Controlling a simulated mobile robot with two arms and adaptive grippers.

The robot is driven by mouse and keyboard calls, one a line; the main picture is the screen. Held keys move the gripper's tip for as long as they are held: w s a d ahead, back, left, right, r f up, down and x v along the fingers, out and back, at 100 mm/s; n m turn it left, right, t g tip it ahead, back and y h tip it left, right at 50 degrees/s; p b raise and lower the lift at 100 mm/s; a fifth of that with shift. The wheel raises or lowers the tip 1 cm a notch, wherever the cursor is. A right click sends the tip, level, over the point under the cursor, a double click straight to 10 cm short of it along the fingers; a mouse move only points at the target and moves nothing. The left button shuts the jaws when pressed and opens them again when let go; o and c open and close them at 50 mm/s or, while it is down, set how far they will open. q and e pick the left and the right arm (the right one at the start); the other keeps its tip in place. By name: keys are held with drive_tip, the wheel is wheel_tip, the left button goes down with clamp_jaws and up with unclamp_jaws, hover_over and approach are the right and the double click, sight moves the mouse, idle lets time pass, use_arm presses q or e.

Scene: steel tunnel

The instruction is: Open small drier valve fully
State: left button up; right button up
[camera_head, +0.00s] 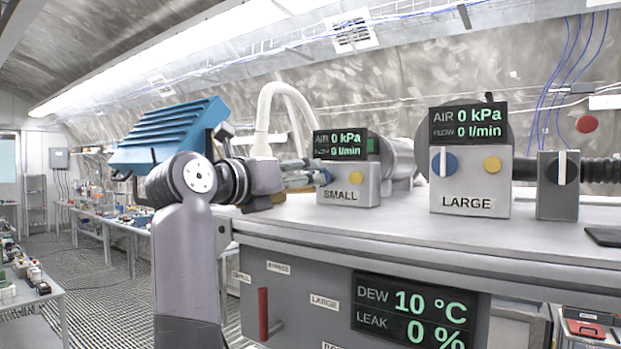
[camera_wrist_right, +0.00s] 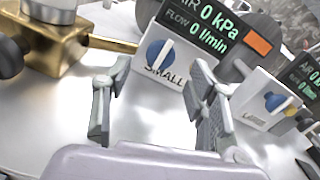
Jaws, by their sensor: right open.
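The small drier's valve is a blue knob with a white bar (camera_wrist_right: 160,54) on a grey box labelled SMALL (camera_head: 350,190). In the right wrist view the bar stands roughly upright relative to the label. In the head view the knob is mostly hidden behind my right gripper (camera_head: 305,178). The display above it (camera_head: 341,145) reads 0 kPa and 0 l/min. My right gripper, also in the right wrist view (camera_wrist_right: 158,75), is open and empty. Its fingers point at the box, one on either side of the knob in that picture; contact is unclear. My left gripper is not in view.
The LARGE box (camera_head: 470,180) stands to the right with its own blue knob, yellow button and display. A switch box (camera_head: 557,186) is beyond it. A brass fitting (camera_wrist_right: 75,45) is left of the gripper in the wrist view. A red handle (camera_head: 263,314) is below the bench top.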

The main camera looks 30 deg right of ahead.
drive_tip(key=v, duration=0.6)
drive_tip(key=shift+s+a, duration=0.1)
drive_tip(key=shift+a, duration=0.05)
idle(0.3)
